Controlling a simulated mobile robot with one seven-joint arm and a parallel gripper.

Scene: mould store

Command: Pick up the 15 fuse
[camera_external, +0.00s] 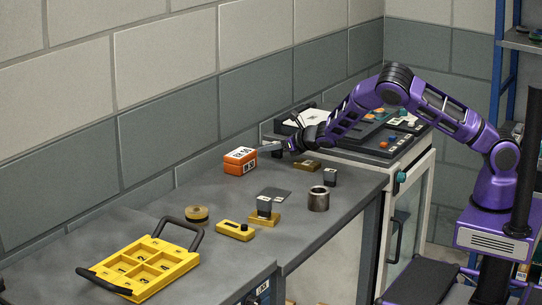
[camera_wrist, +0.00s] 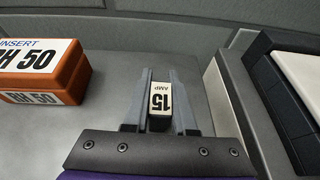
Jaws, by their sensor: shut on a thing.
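The 15 fuse (camera_wrist: 159,101) is a small dark block with a white top marked "15 AMP". In the wrist view it sits between the two grey fingers of my gripper (camera_wrist: 160,78), which is shut on it. In the external view my gripper (camera_external: 274,148) is at the back of the grey bench, just right of an orange box. The fuse is small and mostly hidden by the fingers there. I cannot tell whether it touches the bench or is just above it.
The orange box (camera_external: 240,161), marked "RH 50", stands close to my gripper's left. A dark block (camera_external: 330,178), a metal ring (camera_external: 318,199), a yellow holder (camera_external: 264,219) and a yellow tray (camera_external: 140,268) with black handles are nearer the front. A console (camera_external: 385,143) stands right.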

